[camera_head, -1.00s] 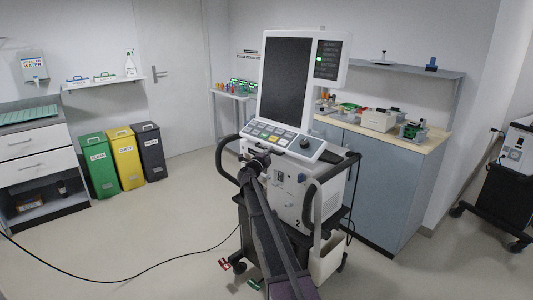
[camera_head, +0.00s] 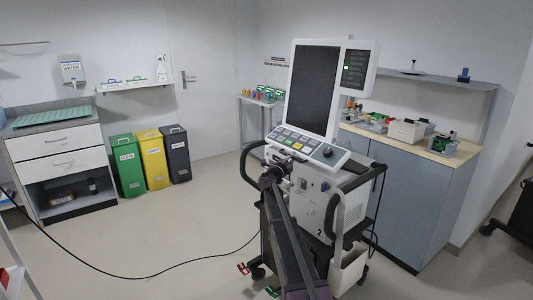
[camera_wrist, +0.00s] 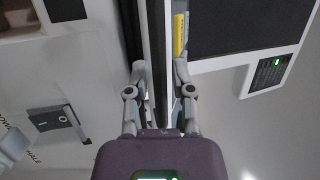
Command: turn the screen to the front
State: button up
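The ventilator's screen (camera_head: 314,88) is a dark panel in a white frame, standing above the sloped control panel (camera_head: 305,146). Its face is turned toward my body camera, at a slight angle. In the wrist view the screen (camera_wrist: 245,25) fills the upper right. My gripper (camera_head: 273,178) is low at the front left of the ventilator, below the control panel. In the wrist view my gripper (camera_wrist: 160,70) has its fingers apart, one on each side of a grey strip-like edge (camera_wrist: 154,45). I cannot tell whether they touch it.
The ventilator stands on a wheeled cart with dark handles (camera_head: 250,163). A counter (camera_head: 412,195) with trays is behind it. Green, yellow and dark bins (camera_head: 152,160) stand at the back wall. A black cable (camera_head: 130,280) crosses the floor, which is otherwise clear at left.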

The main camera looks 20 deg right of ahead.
jog(key=s+a+f+n+t+y, duration=0.2)
jog(key=s+a+f+n+y, duration=0.1)
jog(key=a+n+y, duration=0.6)
jog(key=s+a+f+n+t+y, duration=0.25)
jog(key=a+n+y, duration=0.55)
jog(key=a, duration=0.4)
jog(key=s+a+f+n+g+y, duration=0.1)
jog(key=s+a+f+n+g, duration=0.25)
jog(key=s, duration=0.45)
jog(key=s+a+f+n+g, duration=0.25)
jog(key=s+f, duration=0.25)
jog(key=s, duration=0.3)
jog(key=s+a+f+n+g+y, duration=0.1)
jog(key=s+a+f+n+g, duration=0.15)
jog(key=s+f+g, duration=0.4)
jog(key=s+d+n+g+h, duration=0.3)
jog(key=s+g, duration=0.1)
jog(key=s, duration=1.5)
notch_tip(320, 180, up, 15)
jog(key=p, duration=1.6)
jog(key=shift+w, duration=0.35)
jog(key=shift+d+m, duration=0.1)
jog(key=shift+m, duration=0.15)
